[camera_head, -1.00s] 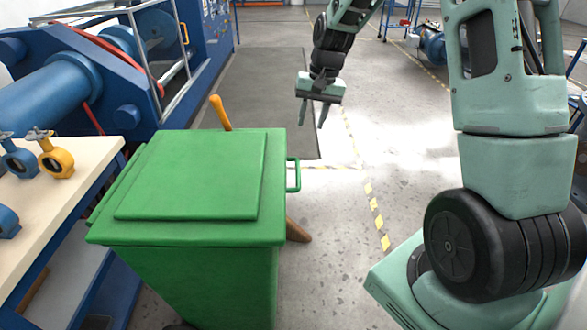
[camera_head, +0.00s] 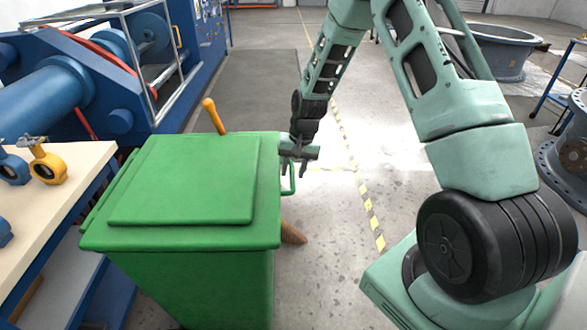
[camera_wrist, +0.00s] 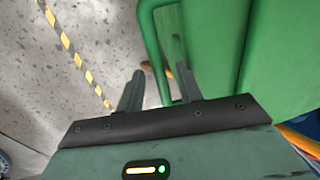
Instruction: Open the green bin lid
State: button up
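The green bin (camera_head: 200,285) stands at the left in the head view, with its flat green lid (camera_head: 185,180) down. A thin green handle (camera_head: 292,180) sticks out from the bin's right side. My gripper (camera_head: 293,172) is at that handle, fingers pointing down and apart. In the wrist view, the handle (camera_wrist: 152,50) shows between the two open fingers (camera_wrist: 158,82), with the bin's green side (camera_wrist: 225,45) to the right. I cannot tell whether either finger touches the handle; nothing is gripped.
A table (camera_head: 60,200) with blue and yellow valves (camera_head: 47,165) stands left of the bin. A yellow-orange handle (camera_head: 213,115) rises behind the bin, and a brown pointed piece (camera_head: 292,233) shows at its right. The floor right of the bin is clear.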

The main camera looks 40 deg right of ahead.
jog(key=shift+c, duration=0.4)
grip_shut()
